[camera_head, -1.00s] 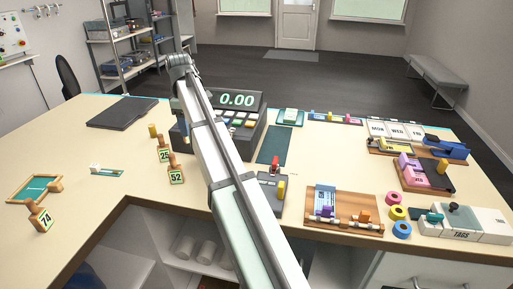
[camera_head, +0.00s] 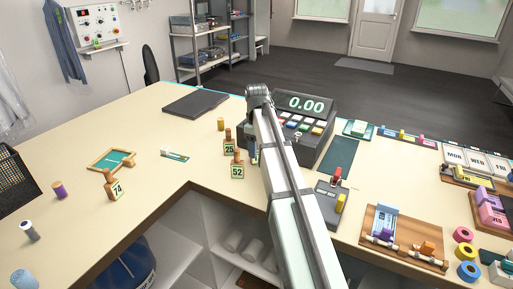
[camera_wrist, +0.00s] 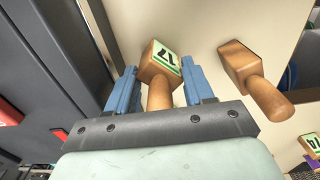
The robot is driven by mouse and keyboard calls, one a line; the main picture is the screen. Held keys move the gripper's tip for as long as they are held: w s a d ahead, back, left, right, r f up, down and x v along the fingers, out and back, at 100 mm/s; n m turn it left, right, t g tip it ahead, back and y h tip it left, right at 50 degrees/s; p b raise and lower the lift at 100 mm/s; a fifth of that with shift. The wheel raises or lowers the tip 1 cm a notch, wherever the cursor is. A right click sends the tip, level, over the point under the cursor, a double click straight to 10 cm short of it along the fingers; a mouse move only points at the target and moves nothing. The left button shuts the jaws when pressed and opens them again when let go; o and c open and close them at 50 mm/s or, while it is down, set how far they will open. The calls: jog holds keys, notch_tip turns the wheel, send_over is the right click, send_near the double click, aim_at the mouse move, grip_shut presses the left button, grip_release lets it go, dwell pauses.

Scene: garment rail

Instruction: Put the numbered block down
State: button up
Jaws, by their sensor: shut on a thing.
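My gripper (camera_wrist: 160,78) is shut on the wooden handle of a numbered block (camera_wrist: 160,60). The block lies between the two blue fingers in the wrist view, its green-edged label facing the camera at a tilt; it seems to read 17, but I cannot be sure. Block 74 (camera_head: 114,190) stands farther left. Another wooden block (camera_wrist: 240,65) shows right of my gripper in the wrist view.
The cash register (camera_head: 303,108) stands right of my wrist. A green-centred wooden tray (camera_head: 103,167) lies near block 74. A dark flat pad (camera_head: 196,104) lies toward the back. The counter (camera_head: 165,200) is bare between block 74 and block 52.

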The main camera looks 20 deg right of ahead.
jog(key=shift+f, duration=0.15)
jog(key=o, duration=0.9)
jog(key=shift+o, duration=0.2)
notch_tip(320, 180, up, 12)
jog(key=shift+r, duration=0.15)
